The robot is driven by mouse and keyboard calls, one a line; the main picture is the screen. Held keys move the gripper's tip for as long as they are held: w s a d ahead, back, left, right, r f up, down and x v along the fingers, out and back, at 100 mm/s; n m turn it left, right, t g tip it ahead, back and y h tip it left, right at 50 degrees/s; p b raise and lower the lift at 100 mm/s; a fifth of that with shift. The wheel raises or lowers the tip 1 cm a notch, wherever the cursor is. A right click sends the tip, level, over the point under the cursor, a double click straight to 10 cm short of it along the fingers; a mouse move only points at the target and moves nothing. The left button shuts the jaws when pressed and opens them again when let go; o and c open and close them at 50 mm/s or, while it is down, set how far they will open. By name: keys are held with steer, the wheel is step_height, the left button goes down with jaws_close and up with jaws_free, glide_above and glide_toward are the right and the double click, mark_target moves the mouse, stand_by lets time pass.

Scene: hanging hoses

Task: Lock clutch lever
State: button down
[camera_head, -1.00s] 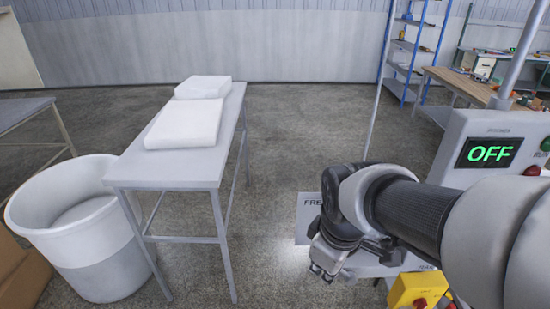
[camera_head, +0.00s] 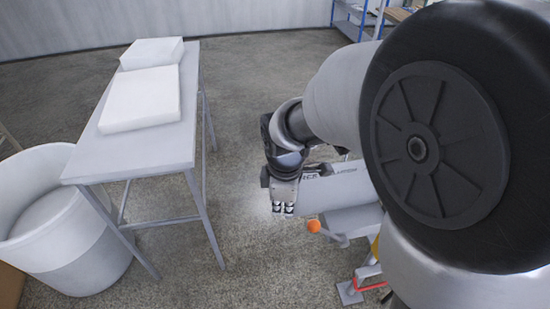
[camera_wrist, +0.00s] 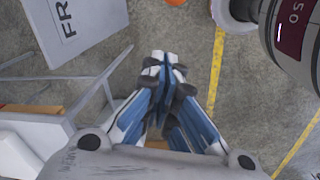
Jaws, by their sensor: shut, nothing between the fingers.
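A round orange knob (camera_head: 314,226), which looks like the end of the clutch lever, shows in the head view beside a light grey machine part. Most of the lever behind it cannot be made out. My gripper (camera_head: 283,209) points down just left of the knob, apart from it in the picture. In the wrist view my gripper (camera_wrist: 165,62) has its blue fingers together with nothing between them.
A grey table (camera_head: 88,160) with white blocks (camera_head: 142,98) stands left, beside a white bin (camera_head: 75,240). A red-and-grey stand (camera_head: 352,290) is at lower right. Floor is clear between table and gripper. My arm hides the right side.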

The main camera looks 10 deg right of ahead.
steer(key=d+f+b, duration=0.1)
steer(key=d+f, duration=0.2)
steer(key=f, duration=0.4)
steer(key=shift+d+f, duration=0.35)
steer(key=shift+s+d+r, duration=0.1)
steer(key=shift+d+r, duration=0.05)
